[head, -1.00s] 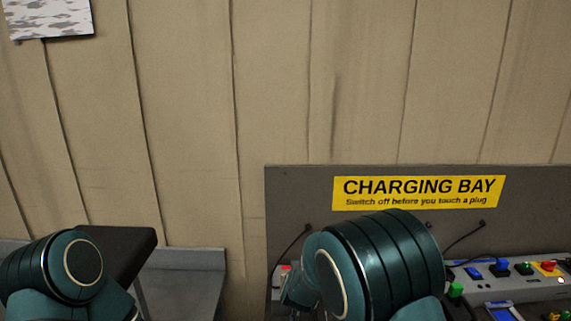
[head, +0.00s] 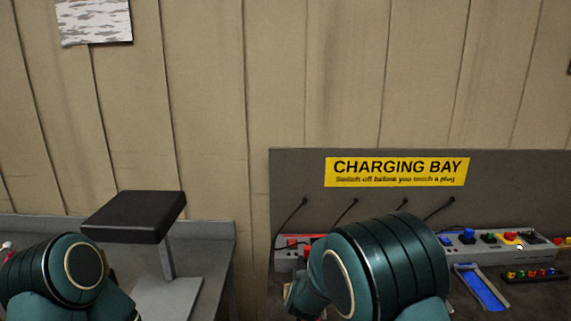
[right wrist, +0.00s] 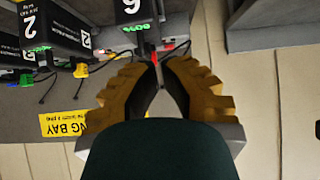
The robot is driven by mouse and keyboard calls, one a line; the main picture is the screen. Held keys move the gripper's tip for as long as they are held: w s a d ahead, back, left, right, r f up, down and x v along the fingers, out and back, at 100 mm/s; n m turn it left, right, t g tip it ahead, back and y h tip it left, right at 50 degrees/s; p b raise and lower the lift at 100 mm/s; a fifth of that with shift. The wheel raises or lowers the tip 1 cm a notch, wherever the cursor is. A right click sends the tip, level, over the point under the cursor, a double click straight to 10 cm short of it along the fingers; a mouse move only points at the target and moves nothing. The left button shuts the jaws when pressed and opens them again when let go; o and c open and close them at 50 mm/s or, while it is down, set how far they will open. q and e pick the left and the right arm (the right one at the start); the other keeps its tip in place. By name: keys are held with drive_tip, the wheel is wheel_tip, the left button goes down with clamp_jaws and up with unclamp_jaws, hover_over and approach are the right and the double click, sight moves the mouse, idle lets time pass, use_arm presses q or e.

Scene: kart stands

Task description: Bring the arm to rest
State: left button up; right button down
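My right arm (head: 385,265) is bent, with its dark green links in front of the charging bay in the head view; its gripper is out of that view. In the right wrist view my right gripper (right wrist: 160,63) has its yellow fingers with dark pads brought together at the tips, with nothing seen held between them. My left arm (head: 62,270) shows at the lower left of the head view; its gripper is out of view.
A grey panel carries a yellow charging bay sign (head: 397,171). Below it is a strip of coloured plugs and switches (head: 505,242). A blue tray (head: 482,288) lies on the bench. A black-topped stand (head: 135,215) is at left. Dark numbered boxes (right wrist: 65,35) show upside down in the wrist view.

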drive_tip(key=s+d+f+g, duration=0.1)
drive_tip(key=f, duration=0.3)
drive_tip(key=s+d+f+b, duration=0.1)
drive_tip(key=s+d+f, duration=0.1)
drive_tip(key=f, duration=0.2)
drive_tip(key=s+d+f+g+b, duration=0.1)
drive_tip(key=s+d+f, duration=0.1)
drive_tip(key=f, duration=0.2)
drive_tip(key=shift+m+g, duration=0.3)
use_arm(q)
wheel_tip(320, 180, down, 9)
drive_tip(key=b, duration=0.5)
drive_tip(key=shift+w+d+f+b, duration=0.15)
drive_tip(key=shift+w+d+b, duration=0.1)
drive_tip(key=shift+b, duration=0.15)
use_arm(e)
drive_tip(key=s+f+g+y, duration=0.1)
drive_tip(key=s+f, duration=0.3)
drive_tip(key=s, duration=0.3)
drive_tip(key=s+d+f+g+y, duration=0.1)
drive_tip(key=s+f+g, duration=0.1)
drive_tip(key=s+f, duration=0.3)
drive_tip(key=s+f+m+g+y, duration=0.1)
drive_tip(key=s+f, duration=0.4)
drive_tip(key=s, duration=0.6)
drive_tip(key=shift+s+d+f+g+y, duration=0.2)
drive_tip(key=shift+g+y, duration=0.3)
drive_tip(key=shift+g, duration=0.2)
